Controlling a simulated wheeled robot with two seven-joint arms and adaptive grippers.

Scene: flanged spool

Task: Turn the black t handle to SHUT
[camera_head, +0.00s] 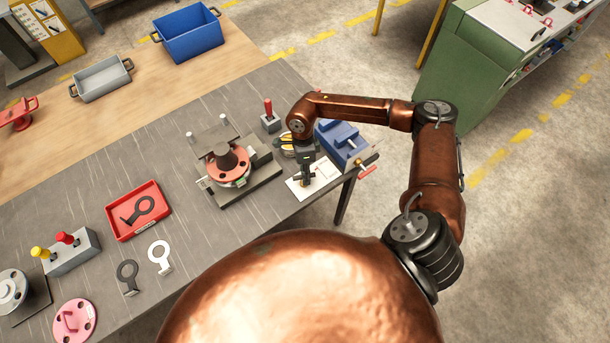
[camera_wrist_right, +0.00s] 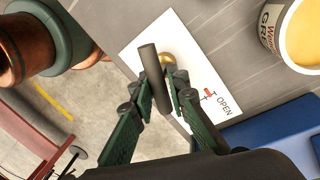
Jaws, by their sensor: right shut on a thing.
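The black T handle (camera_wrist_right: 151,66) is in the right wrist view, its dark bar lying between my right gripper's green fingers, with a brass part (camera_wrist_right: 167,59) just behind it. My right gripper (camera_wrist_right: 159,84) is shut on the handle; it also shows in the head view (camera_head: 307,178), pointing down over the white plate (camera_head: 327,172). The plate also shows in the right wrist view (camera_wrist_right: 181,29), with the word OPEN and a small red valve symbol at its right part. No SHUT mark is readable. My left gripper is not in view.
A blue vise (camera_head: 341,142) stands close right of the gripper. A can (camera_wrist_right: 294,35) labelled as grease stands by the plate. A fixture with a red flange (camera_head: 229,166) is to the left, and a red-knobbed lever (camera_head: 269,119) stands behind. The table's front edge is near.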

